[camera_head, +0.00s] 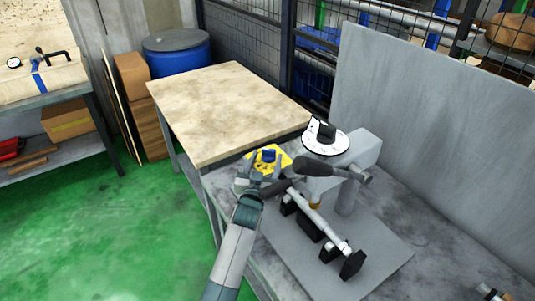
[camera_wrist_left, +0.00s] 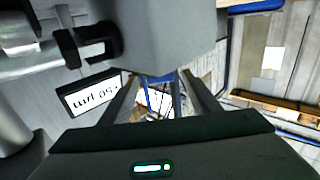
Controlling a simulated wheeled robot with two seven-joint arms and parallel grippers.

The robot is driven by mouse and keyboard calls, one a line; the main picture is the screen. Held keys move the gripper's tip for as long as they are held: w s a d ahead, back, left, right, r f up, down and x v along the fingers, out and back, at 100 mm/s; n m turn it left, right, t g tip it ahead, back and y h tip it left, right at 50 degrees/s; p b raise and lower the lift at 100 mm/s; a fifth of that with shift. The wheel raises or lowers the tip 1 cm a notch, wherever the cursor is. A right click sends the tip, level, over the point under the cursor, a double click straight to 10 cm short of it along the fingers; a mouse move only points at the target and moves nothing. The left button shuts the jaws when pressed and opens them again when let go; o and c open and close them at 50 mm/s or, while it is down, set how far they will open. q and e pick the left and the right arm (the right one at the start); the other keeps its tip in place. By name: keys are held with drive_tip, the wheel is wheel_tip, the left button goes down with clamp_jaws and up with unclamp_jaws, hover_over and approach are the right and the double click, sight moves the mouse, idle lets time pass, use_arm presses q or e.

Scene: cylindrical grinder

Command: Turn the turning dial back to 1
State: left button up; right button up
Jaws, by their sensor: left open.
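A white round dial (camera_head: 324,146) with a black knob (camera_head: 326,131) sits on top of the grey grinder (camera_head: 345,160); its markings are too small to read in the head view. My right gripper is not in view.
Dark handles (camera_head: 316,166) stick out from the grinder near my gripper. A grey panel (camera_head: 430,120) stands behind. A wooden-topped table (camera_head: 225,110) is clear.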

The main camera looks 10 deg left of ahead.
sight(269, 154)
use_arm(q)
drive_tip(key=shift+w, duration=1.05)
drive_tip(key=c, duration=1.1)
drive_tip(key=shift+o, duration=0.2)
